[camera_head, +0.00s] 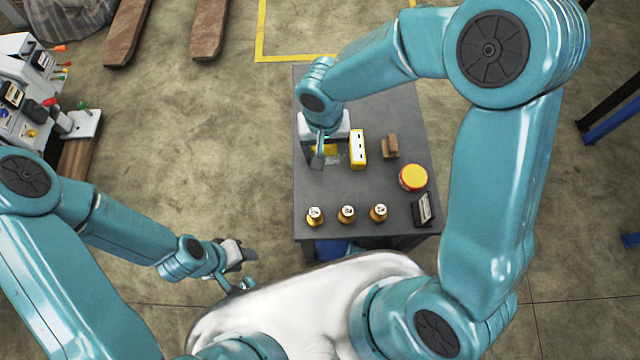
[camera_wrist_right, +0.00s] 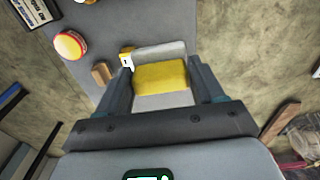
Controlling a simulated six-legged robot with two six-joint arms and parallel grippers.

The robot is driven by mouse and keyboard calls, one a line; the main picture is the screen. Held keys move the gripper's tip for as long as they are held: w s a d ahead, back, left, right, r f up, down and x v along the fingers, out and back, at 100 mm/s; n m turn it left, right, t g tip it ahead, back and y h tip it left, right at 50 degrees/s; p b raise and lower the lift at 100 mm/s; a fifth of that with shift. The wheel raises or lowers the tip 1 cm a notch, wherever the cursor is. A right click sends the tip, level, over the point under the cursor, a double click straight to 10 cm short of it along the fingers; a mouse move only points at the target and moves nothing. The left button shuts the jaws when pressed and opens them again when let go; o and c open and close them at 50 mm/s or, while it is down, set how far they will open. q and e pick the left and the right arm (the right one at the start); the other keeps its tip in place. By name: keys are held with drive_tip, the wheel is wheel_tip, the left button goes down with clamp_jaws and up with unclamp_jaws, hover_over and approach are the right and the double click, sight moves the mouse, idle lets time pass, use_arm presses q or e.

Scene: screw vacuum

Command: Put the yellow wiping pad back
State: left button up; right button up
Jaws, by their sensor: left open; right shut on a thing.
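The yellow wiping pad (camera_wrist_right: 161,77) is between the two fingers of my right gripper (camera_wrist_right: 163,82) in the right wrist view, with pale grey surfaces above and below it. My right gripper (camera_head: 325,152) is shut on it. In the head view the gripper is over the left part of the dark table (camera_head: 315,188), and only a bit of yellow pad (camera_head: 330,150) shows beneath it. I cannot tell whether the pad touches the table. My left gripper (camera_head: 246,270) is open and empty, left of the table's front edge.
A yellow-and-white box (camera_head: 358,150) stands just right of my right gripper. A brown block (camera_head: 390,147), a yellow-topped red jar (camera_head: 413,177), a small black sign (camera_head: 423,210) and three amber bottles (camera_head: 347,214) also stand on the table. The table's middle is clear.

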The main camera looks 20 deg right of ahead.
drive_tip(key=shift+w+a, duration=0.1)
drive_tip(key=shift+a, duration=0.35)
wheel_tip(320, 180, down, 20)
drive_tip(key=b, duration=0.5)
drive_tip(key=shift+a+r, duration=0.1)
drive_tip(key=o, duration=1)
wheel_tip(320, 180, up, 12)
drive_tip(key=p, duration=0.3)
drive_tip(key=shift+s, duration=0.2)
